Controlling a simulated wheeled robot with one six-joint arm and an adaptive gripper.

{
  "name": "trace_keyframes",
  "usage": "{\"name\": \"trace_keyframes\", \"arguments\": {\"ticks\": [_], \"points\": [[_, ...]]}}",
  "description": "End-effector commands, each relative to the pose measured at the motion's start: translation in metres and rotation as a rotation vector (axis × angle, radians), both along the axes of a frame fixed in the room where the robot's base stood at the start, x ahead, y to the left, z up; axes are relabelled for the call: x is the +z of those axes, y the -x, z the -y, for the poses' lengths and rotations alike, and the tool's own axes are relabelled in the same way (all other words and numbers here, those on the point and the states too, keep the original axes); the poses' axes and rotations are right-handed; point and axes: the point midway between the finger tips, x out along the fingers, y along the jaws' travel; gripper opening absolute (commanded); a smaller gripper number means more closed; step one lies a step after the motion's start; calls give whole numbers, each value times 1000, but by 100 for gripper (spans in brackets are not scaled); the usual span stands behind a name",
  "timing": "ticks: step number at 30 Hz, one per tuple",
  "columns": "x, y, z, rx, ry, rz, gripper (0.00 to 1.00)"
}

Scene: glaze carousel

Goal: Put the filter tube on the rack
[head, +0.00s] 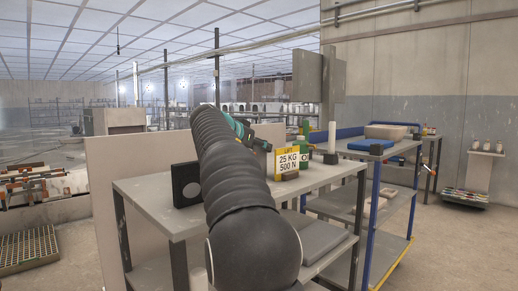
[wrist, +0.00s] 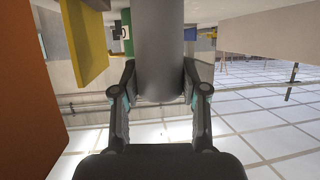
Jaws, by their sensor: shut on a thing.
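The filter tube appears to be the smooth grey cylinder (wrist: 157,45) in the middle of the wrist view. My gripper (wrist: 160,92) is shut on it, with one finger on each side. The tube's far end runs out of the top of that view. I cannot make out the tube there. A blue-framed shelf unit (head: 375,215) stands at the right. I cannot tell whether it is the rack.
A grey table (head: 150,190) stands ahead, with a black box (head: 186,185), a yellow load sign (head: 288,161) and a green bottle (head: 303,143). A blue item (head: 371,145) lies on the shelf unit's top. Floor at the right is open. The wrist view is upside down, with yellow (wrist: 83,40) and orange panels (wrist: 25,100) at left.

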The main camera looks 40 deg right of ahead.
Motion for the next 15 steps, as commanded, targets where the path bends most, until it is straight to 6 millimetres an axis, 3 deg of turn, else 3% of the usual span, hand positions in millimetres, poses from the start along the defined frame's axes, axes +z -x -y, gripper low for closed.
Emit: {"name": "trace_keyframes", "arguments": {"ticks": [8, 9, 12, 15], "points": [[-4, 0, 0, 0, 0, 0, 8], [-3, 0, 0, 0, -1, 0, 48], [-3, 0, 0, 0, -1, 0, 68], [-3, 0, 0, 0, -1, 0, 68]]}}
